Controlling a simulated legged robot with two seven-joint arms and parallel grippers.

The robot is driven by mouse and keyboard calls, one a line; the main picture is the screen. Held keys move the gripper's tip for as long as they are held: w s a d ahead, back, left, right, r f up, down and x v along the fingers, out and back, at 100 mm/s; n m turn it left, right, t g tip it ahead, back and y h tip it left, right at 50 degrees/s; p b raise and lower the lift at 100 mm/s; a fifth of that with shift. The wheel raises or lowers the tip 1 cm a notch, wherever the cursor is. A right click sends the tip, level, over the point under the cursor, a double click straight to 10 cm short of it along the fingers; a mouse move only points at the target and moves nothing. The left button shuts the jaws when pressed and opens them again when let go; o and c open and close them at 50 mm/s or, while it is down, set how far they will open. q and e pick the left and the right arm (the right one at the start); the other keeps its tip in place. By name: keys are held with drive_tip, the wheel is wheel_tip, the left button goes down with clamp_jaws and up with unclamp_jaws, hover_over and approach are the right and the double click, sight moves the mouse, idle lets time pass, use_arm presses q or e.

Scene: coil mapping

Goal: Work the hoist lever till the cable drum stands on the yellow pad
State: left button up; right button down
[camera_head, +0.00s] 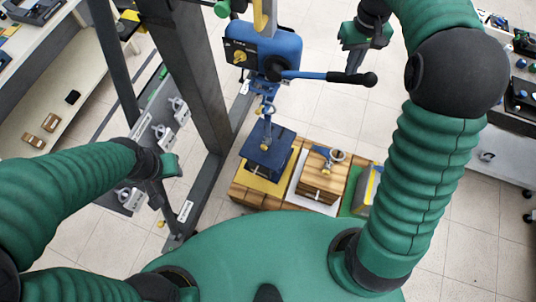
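The blue hoist (262,50) hangs from a frame at top centre. Its lever (310,75) points right, ending in a black grip (352,79). Below the hoist, a hook (267,108) hangs over a dark blue load (268,146), probably the cable drum. This load is over the yellow pad (262,184) and hides part of it; I cannot tell whether it touches. My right gripper (352,45) is above the black grip in the picture, apart from it. My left gripper (172,166) is at left, away from the hoist. The finger openings are unclear.
A wooden block with a metal fitting (318,184) stands on a white pad (296,199). A grey and yellow item (368,187) stands at the right near a green pad. A dark frame post (195,80) rises between my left gripper and the hoist. Benches stand at both sides.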

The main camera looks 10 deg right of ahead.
drive_tip(key=f, duration=0.2)
drive_tip(key=f+b, duration=0.1)
drive_tip(key=shift+s+d+f+b, duration=0.1)
drive_tip(key=shift+d+f+b, duration=0.1)
drive_tip(key=shift+f+b, duration=0.15)
drive_tip(key=shift+r, duration=0.1)
drive_tip(key=f, duration=0.1)
drive_tip(key=f+b, duration=0.1)
drive_tip(key=f, duration=0.1)
drive_tip(key=f+b, duration=0.1)
drive_tip(key=shift+s+d+f, duration=0.25)
drive_tip(key=shift+d+f, duration=0.05)
